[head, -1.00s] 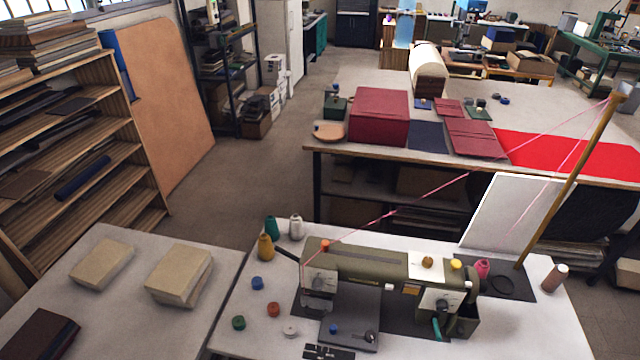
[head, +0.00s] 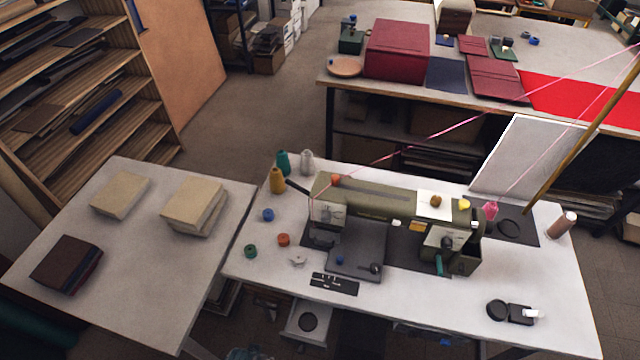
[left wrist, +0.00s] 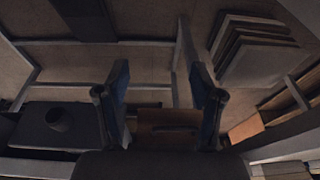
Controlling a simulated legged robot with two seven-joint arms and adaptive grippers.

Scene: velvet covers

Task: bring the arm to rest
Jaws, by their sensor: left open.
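In the left wrist view my left gripper (left wrist: 160,105) is open, its two dark fingers apart with nothing between them. Beyond the fingers I see dark frame bars and a brown drawer-like block (left wrist: 168,130). Neither gripper shows in the head view. An olive sewing machine (head: 385,215) stands on the white sewing table (head: 260,325), with a pink thread (head: 440,133) running from its left end up to the right. My right gripper is in no frame.
A side table (head: 130,270) at left holds cream books (head: 193,204) and a dark book (head: 67,264). Spools and bobbins lie around the machine. Behind stands a long table (head: 345,80) with a maroon box (head: 397,50) and red cloth (head: 580,98). Floor (head: 235,120) is clear between them.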

